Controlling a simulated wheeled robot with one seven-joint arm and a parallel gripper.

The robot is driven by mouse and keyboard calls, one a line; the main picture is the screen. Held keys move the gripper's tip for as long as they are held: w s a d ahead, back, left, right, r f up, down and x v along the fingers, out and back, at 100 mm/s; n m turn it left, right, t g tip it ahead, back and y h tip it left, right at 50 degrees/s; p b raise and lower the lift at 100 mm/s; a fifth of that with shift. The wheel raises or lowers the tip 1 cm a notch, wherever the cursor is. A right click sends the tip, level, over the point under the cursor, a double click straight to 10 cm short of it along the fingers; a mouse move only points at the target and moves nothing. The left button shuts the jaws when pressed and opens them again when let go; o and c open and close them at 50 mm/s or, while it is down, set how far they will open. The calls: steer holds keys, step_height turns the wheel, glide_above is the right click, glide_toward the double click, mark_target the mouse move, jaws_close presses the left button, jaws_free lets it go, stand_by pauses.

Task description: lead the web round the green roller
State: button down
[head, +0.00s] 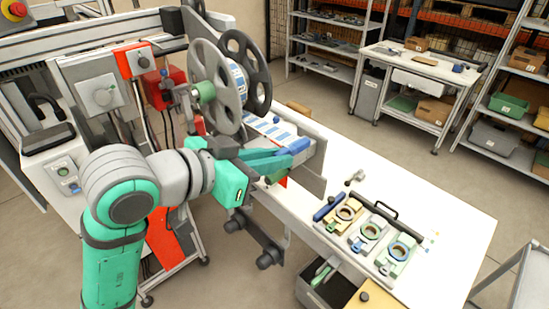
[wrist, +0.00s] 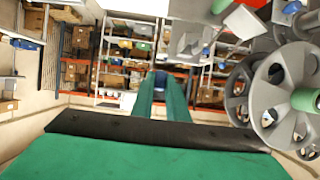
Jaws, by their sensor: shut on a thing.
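My gripper (head: 290,151) reaches right, below the reels, with its long green fingers shut on a blue tab (head: 299,145). In the wrist view the fingertips (wrist: 160,88) close around this blue piece (wrist: 161,76). The white, blue-striped web (head: 273,128) lies just behind the fingers, below the reels; its join to the tab is not clear. A green cylinder (head: 205,92) stands out in front of the grey reel (head: 217,108), and shows in the wrist view (wrist: 305,99) at far right. I cannot tell whether it is the green roller. My gripper is below and right of it.
A dark reel (head: 262,80) stands behind the grey one. A grey plate (head: 312,178) edges the machine near my fingers. The white table (head: 450,222) at right bears a tray of ring-shaped parts (head: 370,233) with a black handle. Shelves stand far behind, with open floor before them.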

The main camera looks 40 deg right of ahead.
steer(key=w+d+f, duration=0.5)
steer(key=w+f, duration=0.1)
steer(key=w, duration=0.1)
steer(key=shift+d, duration=0.15)
stand_by(1.4)
steer(key=shift+w, duration=0.1)
steer(key=shift+w, duration=0.1)
